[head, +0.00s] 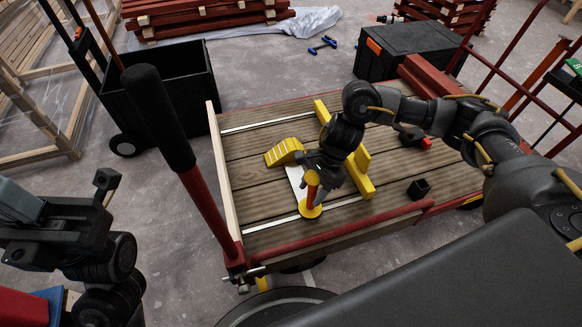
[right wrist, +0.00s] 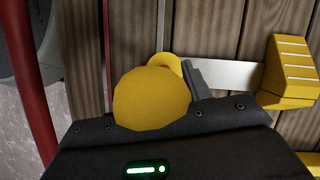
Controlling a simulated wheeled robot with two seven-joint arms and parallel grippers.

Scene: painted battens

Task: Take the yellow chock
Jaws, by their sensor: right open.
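The yellow chock (head: 283,152) is a ridged wedge lying on the planked deck of a cart (head: 245,178), by the far end of a pale plate. In the right wrist view, the chock (right wrist: 288,72) is at the right edge, apart from the jaws. My right gripper (head: 322,180) is open and low over the deck, to the lower right of the chock. A yellow rounded top (right wrist: 150,98) fills the middle of the right wrist view. I cannot tell whether the jaws touch it.
A yellow batten piece (head: 360,183) lies just right of the gripper. A small black block (head: 419,189) sits farther right on the deck. A red rail (head: 340,231) runs along the near edge, and a thick black-gripped handle (head: 158,115) rises at the left.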

